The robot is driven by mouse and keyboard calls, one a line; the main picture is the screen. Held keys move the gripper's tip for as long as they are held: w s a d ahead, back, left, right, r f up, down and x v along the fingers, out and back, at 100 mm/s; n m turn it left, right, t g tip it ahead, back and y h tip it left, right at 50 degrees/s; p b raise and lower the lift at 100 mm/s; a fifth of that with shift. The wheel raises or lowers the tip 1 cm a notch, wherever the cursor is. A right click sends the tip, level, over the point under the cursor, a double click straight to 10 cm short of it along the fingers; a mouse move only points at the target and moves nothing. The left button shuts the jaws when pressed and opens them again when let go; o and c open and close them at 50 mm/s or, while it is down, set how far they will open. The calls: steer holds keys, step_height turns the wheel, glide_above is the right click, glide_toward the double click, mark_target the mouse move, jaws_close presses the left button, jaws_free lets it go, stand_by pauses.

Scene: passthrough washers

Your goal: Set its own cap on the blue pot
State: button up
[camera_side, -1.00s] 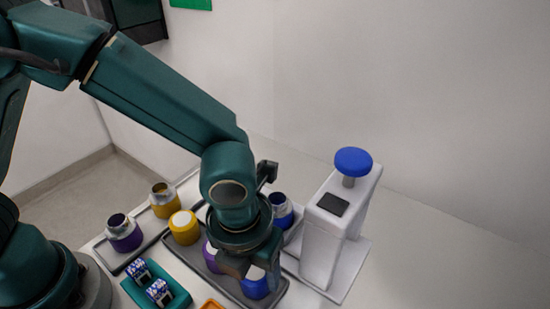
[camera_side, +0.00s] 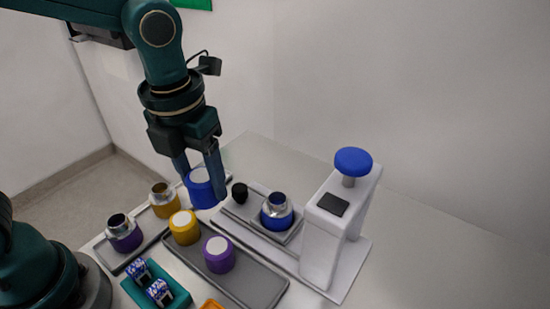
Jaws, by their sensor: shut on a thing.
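My gripper (camera_side: 197,172) is shut on the blue cap (camera_side: 201,190), which has a pale disc on its face, and holds it raised above the table. The blue pot (camera_side: 277,213), with a silver neck and dark open mouth, stands upright in a small grey tray (camera_side: 293,236) to the right of and below the cap. The cap is apart from the pot.
A white press with a blue knob (camera_side: 353,161) stands right of the pot. A yellow cap (camera_side: 184,228) and a purple cap (camera_side: 219,255) sit on a grey tray (camera_side: 262,287). Yellow (camera_side: 164,201) and purple (camera_side: 124,234) pots stand at left. A small black knob (camera_side: 239,193) is near the gripper.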

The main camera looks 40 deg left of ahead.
steer(key=w+d+r, duration=0.5)
steer(key=w+r, duration=0.2)
steer(key=w, duration=0.1)
step_height(320, 180, down, 7)
steer(key=d, duration=0.2)
steer(key=shift+w, duration=0.35)
stand_by(0.3)
stand_by(0.9)
steer(key=shift+f, duration=0.9)
steer(key=shift+f, duration=0.2)
steer(key=shift+f, duration=0.4)
steer(key=shift+f, duration=0.1)
stand_by(0.4)
